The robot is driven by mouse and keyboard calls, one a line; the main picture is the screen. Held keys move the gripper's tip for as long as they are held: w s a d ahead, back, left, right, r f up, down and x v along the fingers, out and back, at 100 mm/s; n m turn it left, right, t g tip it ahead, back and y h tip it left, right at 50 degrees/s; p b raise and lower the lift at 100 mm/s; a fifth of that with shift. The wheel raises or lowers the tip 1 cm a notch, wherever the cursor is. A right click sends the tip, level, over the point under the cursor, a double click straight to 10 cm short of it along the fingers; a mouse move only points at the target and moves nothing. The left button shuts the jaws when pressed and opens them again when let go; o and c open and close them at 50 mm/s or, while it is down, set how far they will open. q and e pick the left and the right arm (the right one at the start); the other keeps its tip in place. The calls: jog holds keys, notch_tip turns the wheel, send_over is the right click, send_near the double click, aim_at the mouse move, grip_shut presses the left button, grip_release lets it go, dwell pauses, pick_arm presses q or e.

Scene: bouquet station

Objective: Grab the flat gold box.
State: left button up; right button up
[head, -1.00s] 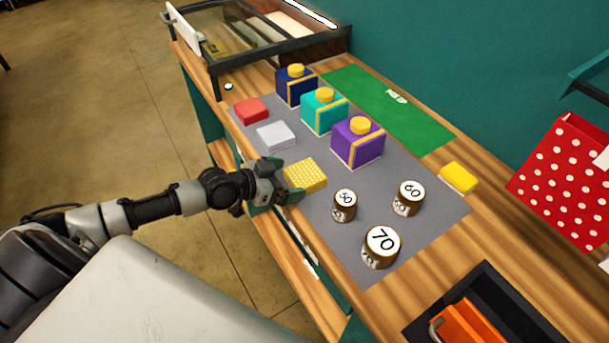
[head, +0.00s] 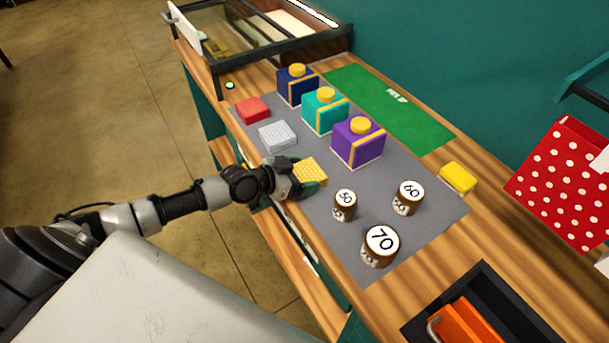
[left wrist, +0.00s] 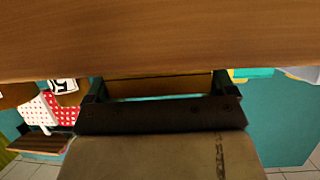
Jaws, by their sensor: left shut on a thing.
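The flat gold box (head: 312,170), yellow with a fine light pattern, lies at the near left edge of the grey mat in the head view. My left gripper (head: 302,177) reaches it from the left, and its green-tipped fingers are shut on the box from either side. The fingers hide part of the box's near end. In the left wrist view, both fingers show with a brownish strip between them; I cannot tell clearly that it is the box. My right gripper is not in view.
On the grey mat (head: 285,200) stand a red box (head: 252,110), a silver box (head: 277,137), navy (head: 297,88), teal (head: 325,112) and purple (head: 358,145) gift boxes, and weights marked 50 (head: 344,206), 60 (head: 408,198) and 70 (head: 380,247). A yellow block (head: 458,178) sits right.

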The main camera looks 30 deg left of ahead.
aim_at(298, 176)
pick_arm(q)
jog(key=shift+r, duration=0.5)
jog(key=r, duration=0.1)
jog(key=s+r, duration=0.1)
jog(key=r, duration=0.1)
jog(key=shift+a+r, duration=0.2)
jog(key=d+r+v, duration=0.1)
jog(key=d+v, duration=0.1)
jog(key=v, duration=1)
jog(key=shift+s+r, duration=0.25)
jog(key=shift+r, duration=0.15)
